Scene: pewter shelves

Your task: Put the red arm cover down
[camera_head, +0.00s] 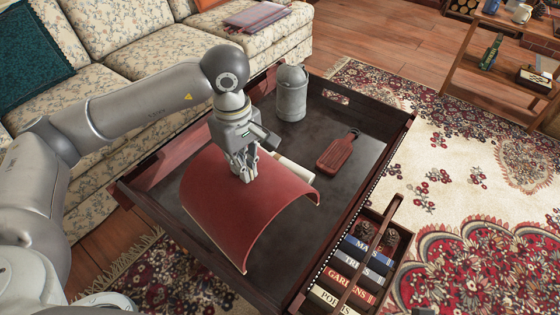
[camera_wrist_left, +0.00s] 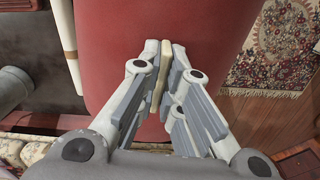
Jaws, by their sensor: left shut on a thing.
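The red arm cover (camera_head: 245,205) is a curved, arched sheet with its hollow side down, over the left front part of a dark wooden tray table (camera_head: 345,195). My left gripper (camera_head: 245,170) points down at the top of the cover. In the left wrist view, the closed fingertips (camera_wrist_left: 165,62) meet around a small pale piece on top of the red cover (camera_wrist_left: 190,22). Whether the cover's lower edges touch the tray is not clear. My right gripper is not in view.
A grey lidded canister (camera_head: 291,93) and a dark red paddle board (camera_head: 337,153) stand and lie on the tray. A cream rod-like thing (camera_head: 295,167) lies beside the cover. A book caddy (camera_head: 355,265) adjoins the tray's right front. A floral sofa (camera_head: 130,50) stands behind.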

